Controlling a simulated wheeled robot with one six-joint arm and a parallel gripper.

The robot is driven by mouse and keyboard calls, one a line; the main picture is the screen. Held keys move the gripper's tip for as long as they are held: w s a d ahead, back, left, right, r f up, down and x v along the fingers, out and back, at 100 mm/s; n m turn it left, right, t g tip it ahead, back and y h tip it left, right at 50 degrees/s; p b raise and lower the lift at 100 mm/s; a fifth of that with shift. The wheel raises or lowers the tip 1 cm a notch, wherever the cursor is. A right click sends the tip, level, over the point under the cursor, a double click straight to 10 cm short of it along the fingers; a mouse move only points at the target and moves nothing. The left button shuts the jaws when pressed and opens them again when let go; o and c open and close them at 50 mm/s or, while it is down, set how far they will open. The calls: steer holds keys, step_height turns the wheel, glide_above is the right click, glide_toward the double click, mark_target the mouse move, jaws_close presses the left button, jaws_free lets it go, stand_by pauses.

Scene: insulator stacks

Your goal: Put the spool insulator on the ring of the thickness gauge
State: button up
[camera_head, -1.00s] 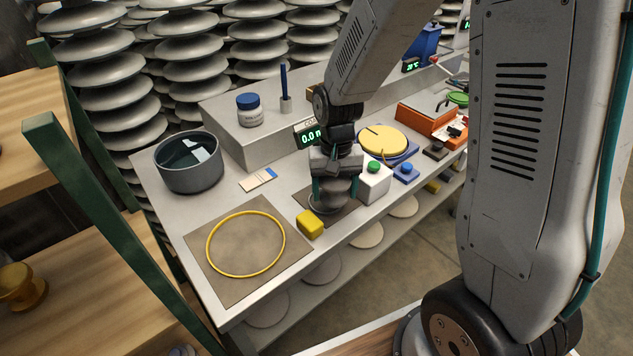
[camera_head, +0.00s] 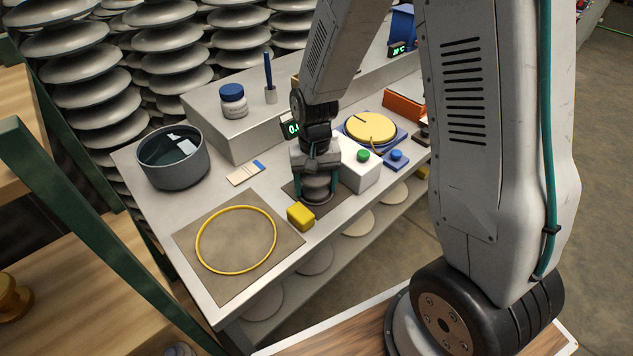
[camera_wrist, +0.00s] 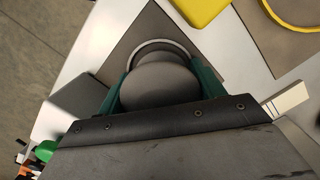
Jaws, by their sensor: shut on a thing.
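My gripper (camera_head: 316,188) points down and is shut on a grey spool insulator (camera_head: 318,184), its green fingers on either side. The insulator is upright, on or just above a dark mat (camera_head: 292,190); I cannot tell which. In the wrist view, the insulator (camera_wrist: 158,82) sits between the fingers, with a pale curved rim (camera_wrist: 160,46) beyond it. A lit display (camera_head: 291,129) behind my arm is partly hidden; it may belong to the thickness gauge. A yellow ring (camera_head: 199,250) lies on a brown mat (camera_head: 213,282) at left.
A yellow block (camera_head: 300,217) is close left of the insulator. A white box with a green button (camera_head: 360,177) stands close right. A yellow disc (camera_head: 369,127) lies behind it. A grey pot (camera_head: 172,172) and a jar (camera_head: 233,101) stand at the left and back.

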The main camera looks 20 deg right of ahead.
steer(key=shift+s+f, duration=0.35)
steer(key=shift+f, duration=0.15)
steer(key=o, duration=1.2)
steer(key=shift+w+r, duration=0.15)
steer(key=shift+r, duration=0.15)
steer(key=shift+o, duration=0.3)
steer(key=r, duration=0.4)
steer(key=w+r, duration=0.1)
steer(key=r, duration=0.7)
steer(key=shift+w+d+r, duration=0.25)
steer(key=shift+w+r, duration=0.1)
steer(key=shift+w, duration=0.05)
steer(key=s+d+r+n+t, duration=0.1)
steer(key=s+r, duration=0.5)
steer(key=s, duration=0.5)
steer(key=s+d+r+n+t, duration=0.1)
steer(key=s+d+r+n, duration=0.1)
steer(key=s+r, duration=0.5)
steer(key=s, duration=0.5)
steer(key=shift+r+t, duration=0.25)
steer(key=shift+t, duration=0.05)
